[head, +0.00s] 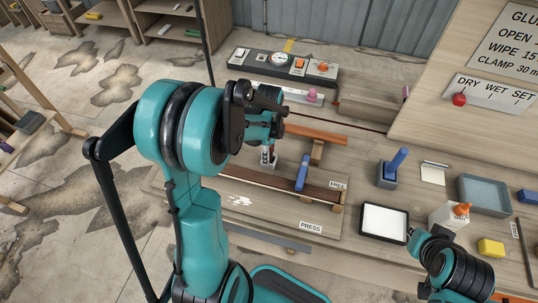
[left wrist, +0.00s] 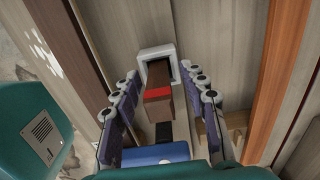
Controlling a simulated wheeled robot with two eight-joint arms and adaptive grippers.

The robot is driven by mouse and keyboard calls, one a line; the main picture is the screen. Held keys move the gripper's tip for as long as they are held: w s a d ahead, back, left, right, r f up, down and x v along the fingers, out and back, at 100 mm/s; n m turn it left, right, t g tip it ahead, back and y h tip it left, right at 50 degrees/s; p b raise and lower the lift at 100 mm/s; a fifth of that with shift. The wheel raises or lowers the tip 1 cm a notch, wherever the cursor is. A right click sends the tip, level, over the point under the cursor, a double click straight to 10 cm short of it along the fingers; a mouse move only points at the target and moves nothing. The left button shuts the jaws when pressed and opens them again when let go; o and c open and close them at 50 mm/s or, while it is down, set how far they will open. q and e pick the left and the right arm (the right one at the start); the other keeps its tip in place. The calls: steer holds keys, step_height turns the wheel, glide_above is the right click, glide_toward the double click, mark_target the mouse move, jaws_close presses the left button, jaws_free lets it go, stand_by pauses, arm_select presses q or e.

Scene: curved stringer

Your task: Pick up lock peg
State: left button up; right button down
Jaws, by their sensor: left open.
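A brown peg with a red band (left wrist: 158,94), which looks like the lock peg, stands in a pale square socket (left wrist: 150,57) in the left wrist view. My left gripper (left wrist: 160,82) is open, with one padded finger on each side of the peg and gaps visible between. In the head view my left gripper (head: 268,158) points down over the back edge of the long dark strip (head: 285,187); the peg is mostly hidden there by the gripper.
A blue clamp (head: 302,172) stands on the strip, right of my left gripper. An orange-brown bar (head: 317,134) lies behind. A gauge panel (head: 283,64) is at the back. A blue peg in a holder (head: 390,168), a white-topped tray (head: 383,222) and a grey tray (head: 485,194) are at right.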

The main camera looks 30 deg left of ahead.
arm_select(q)
jaws_close()
steer(key=shift+r, duration=0.1)
